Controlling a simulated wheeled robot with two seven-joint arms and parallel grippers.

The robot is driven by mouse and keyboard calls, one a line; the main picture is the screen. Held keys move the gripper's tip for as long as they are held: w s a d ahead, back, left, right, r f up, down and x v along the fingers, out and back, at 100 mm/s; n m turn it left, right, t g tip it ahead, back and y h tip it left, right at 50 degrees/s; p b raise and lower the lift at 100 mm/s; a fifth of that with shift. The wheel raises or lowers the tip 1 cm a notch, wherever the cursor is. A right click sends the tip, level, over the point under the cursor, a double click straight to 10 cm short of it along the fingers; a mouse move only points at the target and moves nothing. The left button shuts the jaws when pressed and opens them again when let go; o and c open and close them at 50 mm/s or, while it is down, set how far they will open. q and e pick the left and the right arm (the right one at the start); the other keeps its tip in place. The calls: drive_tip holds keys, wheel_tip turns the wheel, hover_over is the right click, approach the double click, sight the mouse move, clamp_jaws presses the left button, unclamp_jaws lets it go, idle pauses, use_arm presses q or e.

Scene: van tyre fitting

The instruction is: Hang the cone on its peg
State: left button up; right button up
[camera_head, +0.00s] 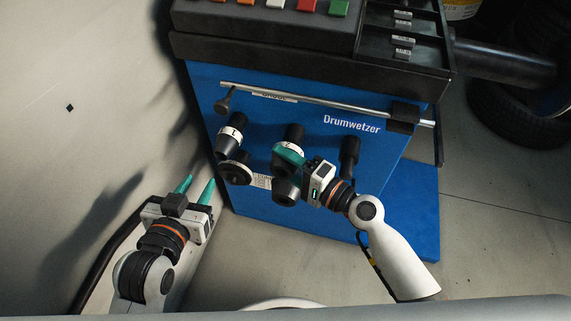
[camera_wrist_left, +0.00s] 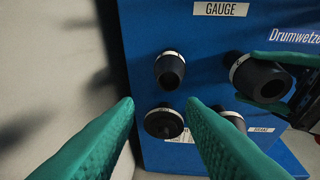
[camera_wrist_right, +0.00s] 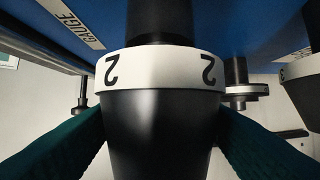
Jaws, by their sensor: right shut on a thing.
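The black cone (camera_head: 294,132) with a white band marked 2 is at the front of the blue cabinet. My right gripper (camera_head: 288,155) is shut on it, green fingers on both sides. In the right wrist view the cone (camera_wrist_right: 160,125) fills the middle, its band towards the panel. A black cylinder (camera_wrist_right: 160,20) lines up behind the cone; I cannot tell how far the cone sits over a peg. The held cone (camera_wrist_left: 262,78) also shows in the left wrist view. My left gripper (camera_head: 197,184) is open and empty, left of the cabinet.
A cone marked 1 (camera_head: 231,137) hangs to the left, with a round flanged piece (camera_head: 235,170) below it. Another black piece (camera_head: 286,190) is below the held cone. A black post (camera_head: 350,152) stands out at right. A metal rod (camera_head: 310,101) crosses above.

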use_arm(q)
drive_tip(key=shift+w+d+r, duration=0.1)
drive_tip(key=shift+r, duration=0.15)
use_arm(e)
drive_tip(key=shift+w+d+r, duration=0.1)
drive_tip(key=shift+w, duration=0.25)
use_arm(q)
drive_tip(key=shift+w+d+r+t, duration=0.1)
drive_tip(key=shift+r+t, duration=0.15)
drive_tip(key=shift+t, duration=0.15)
use_arm(e)
drive_tip(key=shift+w+d, duration=0.1)
drive_tip(key=shift+w, duration=0.1)
drive_tip(key=o, duration=1.4)
drive_tip(key=shift+f, duration=0.25)
drive_tip(key=shift+r, duration=0.1)
drive_tip(key=shift+s, duration=0.15)
